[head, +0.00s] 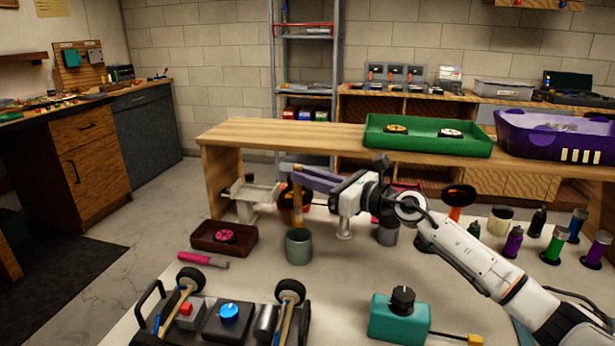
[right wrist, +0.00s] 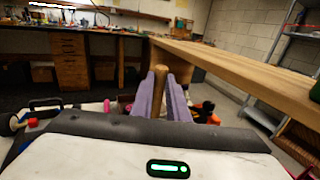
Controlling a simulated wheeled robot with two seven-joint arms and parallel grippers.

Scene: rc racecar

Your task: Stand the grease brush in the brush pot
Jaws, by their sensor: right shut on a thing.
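The grease brush (head: 297,205) has a wooden handle and hangs roughly upright in my right gripper (head: 297,178). The purple fingers are shut on the upper part of its handle. In the right wrist view the handle (right wrist: 158,90) shows between the fingers. The brush pot (head: 299,247), a grey-green open cup, stands on the light table directly below the brush in the head view. The brush's lower end is close to the pot's rim; I cannot tell whether it is inside. My left gripper is not in view.
A brown tray (head: 223,238) with a pink wheel and a pink-handled tool (head: 203,260) lie left of the pot. The car chassis (head: 225,318) is in front. A teal box (head: 399,318) and several bottles stand to the right. A wooden bench (head: 260,133) runs behind.

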